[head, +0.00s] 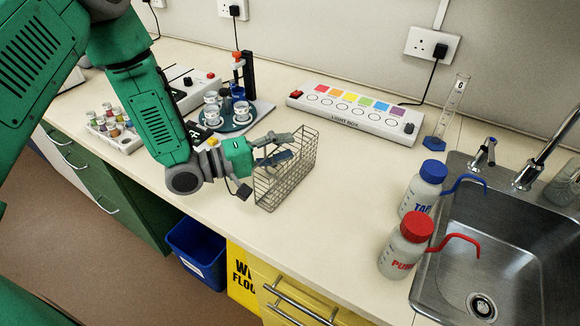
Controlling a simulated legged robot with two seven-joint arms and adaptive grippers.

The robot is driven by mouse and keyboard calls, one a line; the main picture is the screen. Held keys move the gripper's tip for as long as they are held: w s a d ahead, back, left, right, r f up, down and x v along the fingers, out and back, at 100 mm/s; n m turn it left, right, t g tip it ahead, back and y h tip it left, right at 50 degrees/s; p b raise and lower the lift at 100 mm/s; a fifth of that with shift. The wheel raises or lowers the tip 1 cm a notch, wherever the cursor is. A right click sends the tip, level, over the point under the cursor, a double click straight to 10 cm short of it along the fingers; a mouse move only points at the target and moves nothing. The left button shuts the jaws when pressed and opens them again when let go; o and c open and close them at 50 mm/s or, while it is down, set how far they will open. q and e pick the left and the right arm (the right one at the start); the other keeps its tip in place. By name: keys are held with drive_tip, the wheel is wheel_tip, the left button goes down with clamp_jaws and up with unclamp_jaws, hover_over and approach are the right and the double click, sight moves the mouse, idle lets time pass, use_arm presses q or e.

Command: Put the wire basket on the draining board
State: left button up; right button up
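The wire basket (292,180), a grey open mesh box, stands on the cream worktop near its front edge, in the middle of the head view. My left gripper (283,148) is at the basket's left and upper side. Its two grey fingers are spread with a gap between them and overlap the basket's mesh; I cannot tell whether they touch it. The steel sink (499,248) is at the right; no separate draining board can be made out beside it. My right gripper is not in view.
A blue-capped bottle (419,191) and a red-capped bottle (402,250) stand left of the sink. A light box (352,117) and a measuring cylinder (447,112) are behind. A round tray with cups (239,121) is behind my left gripper. Worktop between basket and bottles is clear.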

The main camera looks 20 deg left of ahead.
use_arm(q)
drive_tip(key=shift+d, duration=0.2)
clamp_jaws()
drive_tip(key=shift+s+a, duration=0.1)
drive_tip(key=shift+a, duration=0.05)
